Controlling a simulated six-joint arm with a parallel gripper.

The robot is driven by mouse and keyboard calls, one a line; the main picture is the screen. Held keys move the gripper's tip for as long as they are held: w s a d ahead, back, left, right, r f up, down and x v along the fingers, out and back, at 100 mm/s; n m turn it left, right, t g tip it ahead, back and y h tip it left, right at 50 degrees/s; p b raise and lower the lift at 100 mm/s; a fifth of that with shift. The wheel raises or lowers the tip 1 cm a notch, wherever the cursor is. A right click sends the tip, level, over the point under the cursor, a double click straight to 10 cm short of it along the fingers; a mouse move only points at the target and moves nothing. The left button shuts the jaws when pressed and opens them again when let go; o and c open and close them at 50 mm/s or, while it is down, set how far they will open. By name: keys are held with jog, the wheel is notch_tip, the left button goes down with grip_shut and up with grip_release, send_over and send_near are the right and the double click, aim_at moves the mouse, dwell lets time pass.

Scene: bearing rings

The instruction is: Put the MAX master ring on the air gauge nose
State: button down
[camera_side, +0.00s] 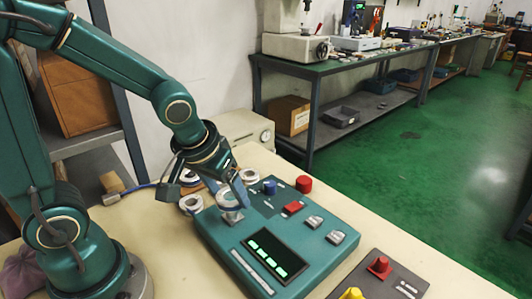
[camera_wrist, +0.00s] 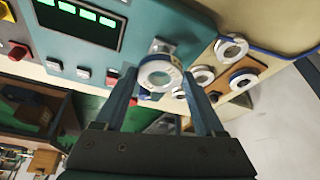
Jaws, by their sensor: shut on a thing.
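My gripper (camera_side: 231,195) is shut on a pale metal ring (camera_side: 227,199) above the left part of the teal gauge console (camera_side: 325,262). In the wrist view the ring (camera_wrist: 160,74) sits between the two fingertips; its marking is too small to read. A silver block (camera_side: 233,216), which seems to be the base of the air gauge nose, shows just below the ring. It also shows in the wrist view (camera_wrist: 161,46), partly hidden by the ring. I cannot tell whether the ring is around the nose or only above it.
Other rings lie beside the console, one at its left (camera_side: 190,204) and one behind (camera_side: 249,175). A blue knob (camera_side: 269,187) and a red knob (camera_side: 304,184) stand close to my gripper. The console display (camera_side: 267,258) shows lit green bars.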

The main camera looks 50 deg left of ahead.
jog(key=shift+f, duration=1.75)
dwell(1.1)
grip_release()
jog(key=shift+r, duration=0.1)
jog(key=shift+r, duration=3.7)
